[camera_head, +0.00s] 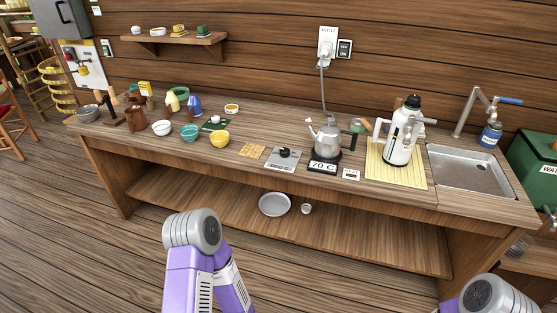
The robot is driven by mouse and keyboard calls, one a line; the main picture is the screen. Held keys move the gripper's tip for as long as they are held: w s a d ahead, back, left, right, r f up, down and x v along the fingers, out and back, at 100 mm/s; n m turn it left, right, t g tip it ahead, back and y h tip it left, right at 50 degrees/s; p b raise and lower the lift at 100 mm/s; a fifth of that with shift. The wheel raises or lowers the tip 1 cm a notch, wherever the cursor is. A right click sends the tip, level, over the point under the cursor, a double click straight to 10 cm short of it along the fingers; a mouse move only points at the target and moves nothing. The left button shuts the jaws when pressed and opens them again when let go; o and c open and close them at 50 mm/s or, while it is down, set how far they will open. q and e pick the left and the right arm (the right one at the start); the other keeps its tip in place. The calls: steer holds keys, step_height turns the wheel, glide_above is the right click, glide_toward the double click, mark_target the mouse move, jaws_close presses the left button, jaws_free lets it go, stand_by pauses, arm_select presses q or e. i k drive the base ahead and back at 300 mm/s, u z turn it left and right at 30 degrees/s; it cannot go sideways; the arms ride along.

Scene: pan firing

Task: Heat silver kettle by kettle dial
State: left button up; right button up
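The silver kettle (327,136) stands upright on a dark base on the counter, right of centre. A display (322,167) in front of it reads "70 C". A grey plate with a black knob, which looks like the kettle dial (285,153), lies just left of the display. A cord runs from the kettle up to a wall outlet (327,44) whose label seems to read "KETTLE". Parts of both my arms show at the bottom, well in front of the counter and apart from the kettle and dial. Neither gripper shows.
A wall switch (344,48) beside the outlet reads "ON". A white bottle-like vessel (400,140) stands on a yellow slatted mat (379,173), left of the sink (470,172). A pan (274,204) lies on the lower shelf.

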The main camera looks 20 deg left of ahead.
mark_target(284, 152)
steer(key=u, duration=0.7)
steer(key=i, duration=1.25)
steer(key=z, duration=0.45)
